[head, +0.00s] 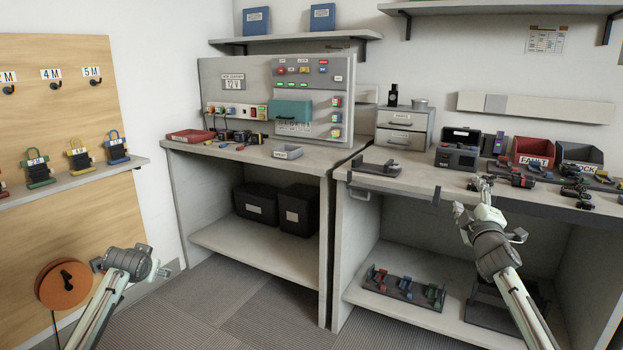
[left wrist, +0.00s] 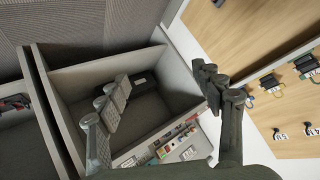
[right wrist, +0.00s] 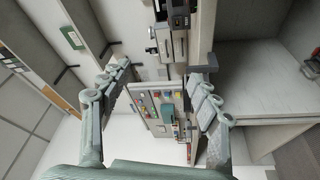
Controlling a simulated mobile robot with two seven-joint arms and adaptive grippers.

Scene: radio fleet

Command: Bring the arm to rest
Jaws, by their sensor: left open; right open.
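My right gripper (head: 473,198) is raised in front of the right bench's front edge in the head view. Its two fingers stand apart with nothing between them, as the right wrist view (right wrist: 160,75) shows. My left gripper (head: 135,262) is low at the left, over the floor in front of the left bench, seen partly behind its wrist. In the left wrist view (left wrist: 165,76) its fingers are spread wide and empty. Neither gripper touches anything that I can see.
The right bench (head: 395,184) carries a black device (head: 457,158), several handheld radios and a red FAULT bin (head: 532,150). The left bench (head: 235,154) carries a test panel (head: 305,75). A wooden pegboard (head: 60,120) stands far left. The floor between is clear.

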